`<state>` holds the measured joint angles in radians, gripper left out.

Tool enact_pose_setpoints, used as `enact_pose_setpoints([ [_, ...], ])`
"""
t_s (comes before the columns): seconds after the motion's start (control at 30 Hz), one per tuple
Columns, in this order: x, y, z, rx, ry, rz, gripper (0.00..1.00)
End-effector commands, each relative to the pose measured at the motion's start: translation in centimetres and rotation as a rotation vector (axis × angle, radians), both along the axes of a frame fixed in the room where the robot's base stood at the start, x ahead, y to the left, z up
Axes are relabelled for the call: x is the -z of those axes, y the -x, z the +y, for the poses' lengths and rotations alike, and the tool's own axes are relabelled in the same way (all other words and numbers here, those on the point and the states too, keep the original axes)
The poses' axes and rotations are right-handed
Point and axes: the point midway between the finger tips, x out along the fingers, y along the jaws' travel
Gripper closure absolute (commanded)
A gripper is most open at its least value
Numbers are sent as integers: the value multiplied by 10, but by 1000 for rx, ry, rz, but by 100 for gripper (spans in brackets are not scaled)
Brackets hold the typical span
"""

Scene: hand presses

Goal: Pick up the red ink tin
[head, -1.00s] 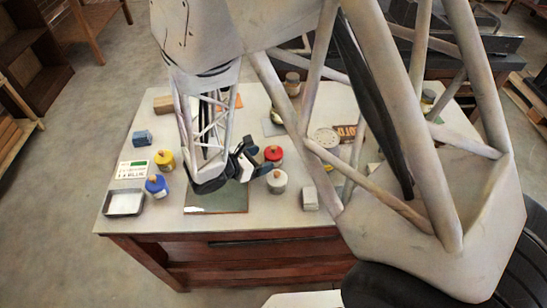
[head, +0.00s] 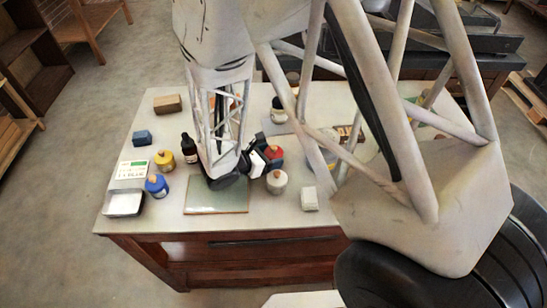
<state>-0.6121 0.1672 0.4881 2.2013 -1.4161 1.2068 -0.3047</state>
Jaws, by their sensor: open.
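The red ink tin (head: 276,153) stands on the table in the head view, partly hidden behind my gripper. It has a red lid. My gripper (head: 265,160) is open, with its fingers right at the left side of the red tin. I cannot tell whether a finger touches the tin or reaches around it. The near side of the tin is covered by the fingers and by a white tin.
A white tin (head: 277,182) stands just in front of the red one. A green mat (head: 217,201) lies below my wrist. A yellow tin (head: 165,160), a blue tin (head: 156,185), a black bottle (head: 189,148) and a metal tray (head: 124,203) stand at left. A pale block (head: 309,199) is at right.

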Motion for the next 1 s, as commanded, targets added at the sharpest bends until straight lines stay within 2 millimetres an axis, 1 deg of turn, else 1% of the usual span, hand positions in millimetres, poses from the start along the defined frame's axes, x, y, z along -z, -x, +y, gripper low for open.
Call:
enact_pose_setpoints([
  [0.1,4,-5,-8,3,1,1,29],
  [0.27,7,-8,-13,1,0,2,29],
  [0.83,7,-8,-14,0,0,1,29],
  [0.87,7,-8,-14,0,0,1,31],
  [1.0,7,-8,-14,0,0,1,52],
])
